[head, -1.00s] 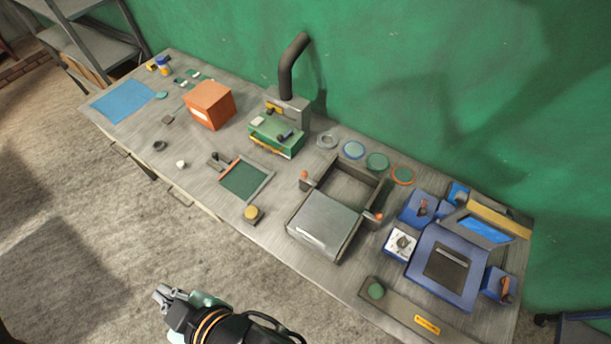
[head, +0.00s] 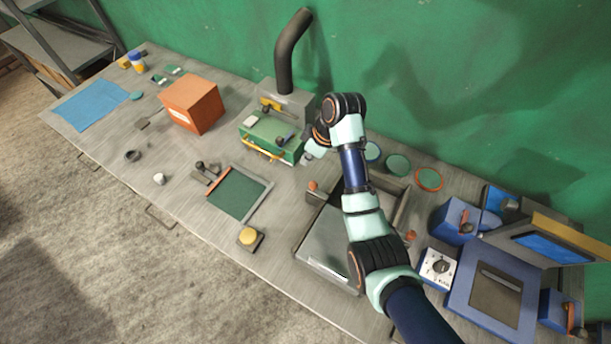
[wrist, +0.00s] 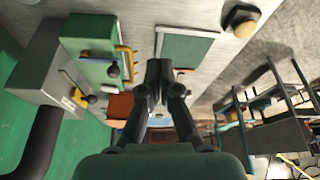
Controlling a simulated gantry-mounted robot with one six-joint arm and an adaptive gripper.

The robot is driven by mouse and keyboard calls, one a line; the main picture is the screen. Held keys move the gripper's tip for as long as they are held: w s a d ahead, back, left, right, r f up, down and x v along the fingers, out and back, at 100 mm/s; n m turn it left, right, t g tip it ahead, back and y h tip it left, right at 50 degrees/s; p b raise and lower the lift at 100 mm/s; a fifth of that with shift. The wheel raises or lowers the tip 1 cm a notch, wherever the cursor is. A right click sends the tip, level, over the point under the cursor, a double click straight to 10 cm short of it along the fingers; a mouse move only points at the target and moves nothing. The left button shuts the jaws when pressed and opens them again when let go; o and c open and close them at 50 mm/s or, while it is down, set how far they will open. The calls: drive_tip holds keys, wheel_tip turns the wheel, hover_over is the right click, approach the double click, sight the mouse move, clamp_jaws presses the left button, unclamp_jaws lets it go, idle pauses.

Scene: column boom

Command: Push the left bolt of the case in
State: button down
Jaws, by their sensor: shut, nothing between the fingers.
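A green case-like box (head: 262,135) with a yellow front handle (head: 265,150) sits before the grey piped machine. A dark knob (head: 286,139) stands on its right part and a pale plate (head: 252,121) on its left part. I cannot make out for sure which fitting is the left bolt. The box also shows at upper left in the wrist view (wrist: 88,35), with its dark knob (wrist: 113,70). My gripper (head: 307,157) is at the box's right end in the head view, apparently apart from it. In the wrist view my gripper (wrist: 160,72) is shut and empty.
The grey machine with a bent pipe (head: 290,50) stands behind. An orange box (head: 192,103) is to the left, a green framed panel (head: 238,194) in front.

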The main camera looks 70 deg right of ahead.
drive_tip(key=shift+a, duration=0.15)
wheel_tip(320, 180, down, 11)
drive_tip(key=shift+s+r, duration=0.15)
idle(0.5)
